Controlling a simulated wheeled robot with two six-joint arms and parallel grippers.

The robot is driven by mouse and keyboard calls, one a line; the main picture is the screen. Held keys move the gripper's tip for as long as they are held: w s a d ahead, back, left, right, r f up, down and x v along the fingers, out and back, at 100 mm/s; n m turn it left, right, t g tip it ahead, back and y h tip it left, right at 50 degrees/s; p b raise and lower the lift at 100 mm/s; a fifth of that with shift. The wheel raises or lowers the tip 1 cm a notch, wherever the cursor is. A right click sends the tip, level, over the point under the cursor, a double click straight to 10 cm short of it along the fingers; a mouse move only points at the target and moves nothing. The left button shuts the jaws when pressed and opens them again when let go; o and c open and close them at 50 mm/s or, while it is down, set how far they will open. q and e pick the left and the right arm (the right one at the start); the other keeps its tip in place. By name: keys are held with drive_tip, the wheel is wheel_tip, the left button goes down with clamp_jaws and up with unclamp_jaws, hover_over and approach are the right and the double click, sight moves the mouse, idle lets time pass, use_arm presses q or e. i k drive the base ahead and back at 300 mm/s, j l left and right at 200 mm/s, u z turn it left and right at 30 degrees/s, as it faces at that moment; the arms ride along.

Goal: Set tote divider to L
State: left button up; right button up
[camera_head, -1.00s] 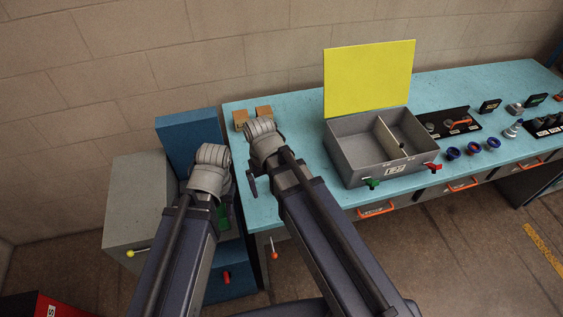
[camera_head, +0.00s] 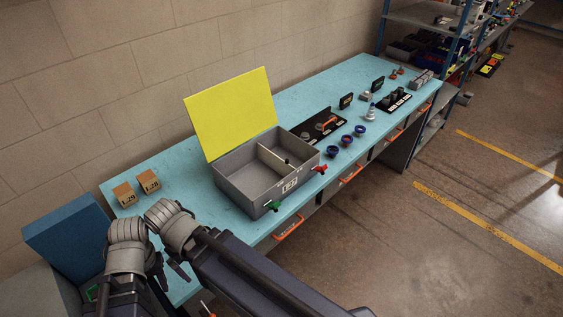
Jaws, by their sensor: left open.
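The tote (camera_head: 238,194) is an open grey box on the blue bench, with its yellow lid (camera_head: 232,110) raised at the back. A pale divider (camera_head: 277,165) runs from back to front inside it, somewhat right of the middle, with a small dark knob (camera_head: 287,160) near it. A green handle (camera_head: 272,206) and a red handle (camera_head: 320,169) stick out at the tote's front. My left gripper (camera_head: 159,271) is open, low at the bench's left end, apart from the tote. My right gripper (camera_head: 181,266) is beside it, its jaws mostly hidden by its wrist.
Two small tan boxes (camera_head: 137,190) stand at the bench's left end. Right of the tote are a black panel (camera_head: 318,128), several blue rings (camera_head: 346,140) and other fittings. Orange drawer handles (camera_head: 289,228) line the bench front. The floor (camera_head: 430,235) at the right is clear.

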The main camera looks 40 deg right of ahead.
sight(283, 167)
drive_tip(key=z, duration=1.15)
drive_tip(key=i+l+u, duration=0.15)
drive_tip(key=l, duration=0.25)
drive_tip(key=l+u, duration=0.1)
drive_tip(key=l, duration=0.35)
drive_tip(key=i, duration=0.6)
